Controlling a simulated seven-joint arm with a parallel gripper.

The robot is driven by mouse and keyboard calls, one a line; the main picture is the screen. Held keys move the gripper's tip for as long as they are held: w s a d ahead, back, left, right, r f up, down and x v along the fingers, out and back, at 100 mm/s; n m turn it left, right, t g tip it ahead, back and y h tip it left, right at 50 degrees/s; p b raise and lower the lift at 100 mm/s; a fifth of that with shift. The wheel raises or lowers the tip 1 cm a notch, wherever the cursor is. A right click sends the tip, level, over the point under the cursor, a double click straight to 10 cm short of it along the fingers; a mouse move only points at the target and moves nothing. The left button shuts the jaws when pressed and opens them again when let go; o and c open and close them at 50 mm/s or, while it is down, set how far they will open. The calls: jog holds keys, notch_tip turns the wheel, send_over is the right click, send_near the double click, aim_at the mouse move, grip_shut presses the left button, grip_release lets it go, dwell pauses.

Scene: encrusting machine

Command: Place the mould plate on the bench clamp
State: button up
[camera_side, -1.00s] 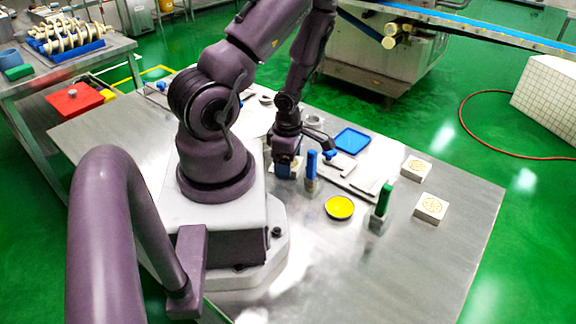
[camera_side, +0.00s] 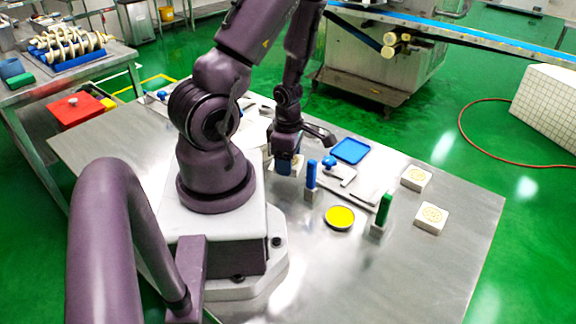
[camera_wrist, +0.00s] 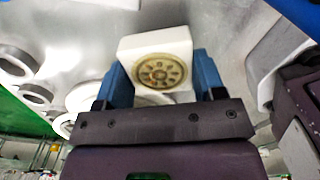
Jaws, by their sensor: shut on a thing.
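My gripper (camera_side: 288,164) is over the bench just in front of my arm's base, left of the blue post. Its blue fingers are shut on a mould plate (camera_wrist: 155,45), a white square block with a round brass patterned disc. The wrist view shows the disc face between the fingers; in the side view the block is mostly hidden by them. I cannot tell its exact height above the bench. A grey metal fixture with a blue knob (camera_side: 329,163), which looks like the bench clamp, lies right of my gripper. Nothing is seen on it.
Two similar white blocks (camera_side: 416,178) (camera_side: 431,216) lie at the bench's right. A blue post (camera_side: 311,175), a green post (camera_side: 384,208) and a yellow dish (camera_side: 340,217) stand near the fixture. A blue tray (camera_side: 350,150) lies behind it. The front right bench is clear.

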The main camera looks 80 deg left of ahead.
jog(key=shift+r, duration=3.25)
